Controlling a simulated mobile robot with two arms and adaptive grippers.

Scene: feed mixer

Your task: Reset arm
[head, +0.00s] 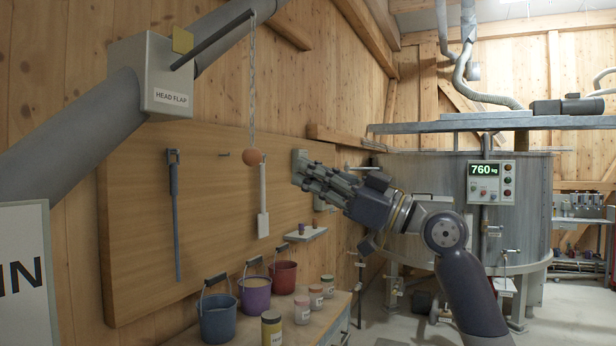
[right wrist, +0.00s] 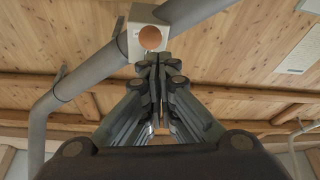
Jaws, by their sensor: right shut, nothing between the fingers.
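My right gripper (head: 312,181) is raised in the middle of the head view, pointing left toward the wooden board. In the right wrist view its fingers (right wrist: 155,65) are closed together with nothing between them. An orange-brown ball (head: 254,157) hangs on a chain from the lever of the head flap box (head: 160,78). The gripper is to the right of the ball and looks apart from it. In the right wrist view the ball (right wrist: 150,38) shows just beyond the fingertips, in front of the box. My left gripper is not in view.
A wooden board (head: 140,240) on the wall holds hanging tools. Below it, a bench carries a blue bucket (head: 217,320), a purple bucket (head: 255,295), a red bucket (head: 284,277) and several jars. A large metal mixer tank (head: 430,172) with a display (head: 490,182) reading 760 kg stands behind my right arm.

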